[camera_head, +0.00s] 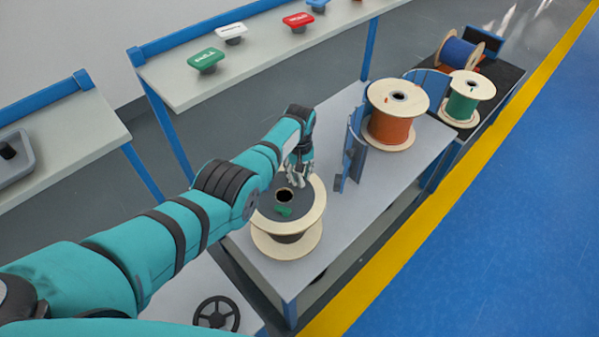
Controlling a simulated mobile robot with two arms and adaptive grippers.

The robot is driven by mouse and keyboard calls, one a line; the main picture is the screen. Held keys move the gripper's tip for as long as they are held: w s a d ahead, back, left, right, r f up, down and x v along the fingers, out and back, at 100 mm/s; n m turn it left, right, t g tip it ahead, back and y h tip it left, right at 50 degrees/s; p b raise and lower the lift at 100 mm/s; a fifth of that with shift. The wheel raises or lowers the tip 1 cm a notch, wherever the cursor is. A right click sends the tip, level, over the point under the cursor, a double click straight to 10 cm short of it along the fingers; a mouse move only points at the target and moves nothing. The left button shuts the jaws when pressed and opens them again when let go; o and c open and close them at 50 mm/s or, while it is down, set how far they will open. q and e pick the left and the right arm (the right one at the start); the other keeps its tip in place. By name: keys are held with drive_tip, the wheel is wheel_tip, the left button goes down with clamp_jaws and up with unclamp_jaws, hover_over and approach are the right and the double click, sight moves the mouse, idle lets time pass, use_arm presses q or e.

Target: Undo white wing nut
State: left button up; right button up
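My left gripper (299,178) hangs over the far side of a wooden cable spool (289,236) at the near end of the grey table. Its fingers point down, look spread apart and show nothing between them. A small green piece (283,211) lies on the spool's dark top, beside the centre hole; its exact shape is unclear. A white wing-shaped piece (231,32), perhaps a wing nut, stands on the back shelf, far from the gripper. No white wing nut shows on the spool, though my arm hides part of it. My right gripper is not in view.
Green (206,59), red (297,20) and blue (317,4) pieces also stand on the shelf (190,92). A blue-grey upright bracket (354,158) and an orange-wound spool (390,128) stand beyond the gripper. Green (462,105) and blue (457,53) spools sit farther back.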

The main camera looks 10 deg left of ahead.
use_arm(q)
drive_tip(key=shift+r, duration=0.1)
drive_tip(key=shift+w+r, duration=0.15)
drive_tip(key=shift+r, duration=0.65)
wheel_tip(320, 180, up, 10)
idle(0.3)
